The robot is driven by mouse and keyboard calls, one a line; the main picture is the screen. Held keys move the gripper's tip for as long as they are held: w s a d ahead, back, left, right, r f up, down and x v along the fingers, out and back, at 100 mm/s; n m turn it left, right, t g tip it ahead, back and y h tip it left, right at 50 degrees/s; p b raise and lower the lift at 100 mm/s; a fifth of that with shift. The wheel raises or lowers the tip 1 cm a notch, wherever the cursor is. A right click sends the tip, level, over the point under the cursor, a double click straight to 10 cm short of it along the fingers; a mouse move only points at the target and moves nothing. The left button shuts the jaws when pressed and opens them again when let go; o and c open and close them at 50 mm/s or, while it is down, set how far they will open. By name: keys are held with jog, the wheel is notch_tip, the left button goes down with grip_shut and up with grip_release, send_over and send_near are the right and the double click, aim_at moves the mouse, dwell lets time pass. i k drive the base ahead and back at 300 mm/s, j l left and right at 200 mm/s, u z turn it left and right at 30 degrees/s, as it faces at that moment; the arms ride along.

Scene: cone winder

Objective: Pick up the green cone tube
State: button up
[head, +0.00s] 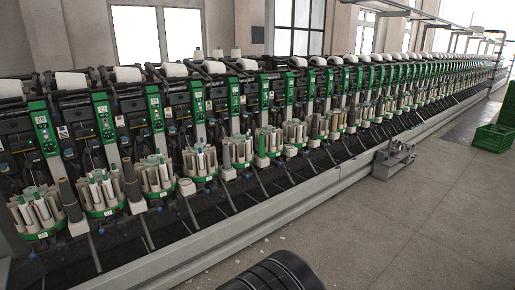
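A long cone winder (150,105) runs from the left front to the far right, with a row of round bobbin magazines (156,175) along its front. Slim pale tubes with green tips stand in the nearest magazine (40,212) and in the one to its right (103,192). Dark grey cone tubes stand beside the magazines, one at the far left (70,200) and one further right (131,182). I cannot tell any single green cone tube apart at this size. My gripper is not in view.
A pale rail (235,222) runs along the machine's foot. A small grey metal unit (394,160) sits against it. Green crates (493,138) stand at the right edge. The grey floor (400,225) between is clear. A black ribbed rounded part shows at the bottom edge.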

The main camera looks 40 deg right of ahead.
aim_at(261, 152)
jog(key=i+l, duration=1.3)
jog(key=i+l+z, duration=0.1)
jog(key=i+l, duration=0.5)
jog(key=i, duration=0.2)
jog(key=i+l, duration=1.15)
jog(key=i, duration=0.3)
jog(key=k+l+z, duration=0.05)
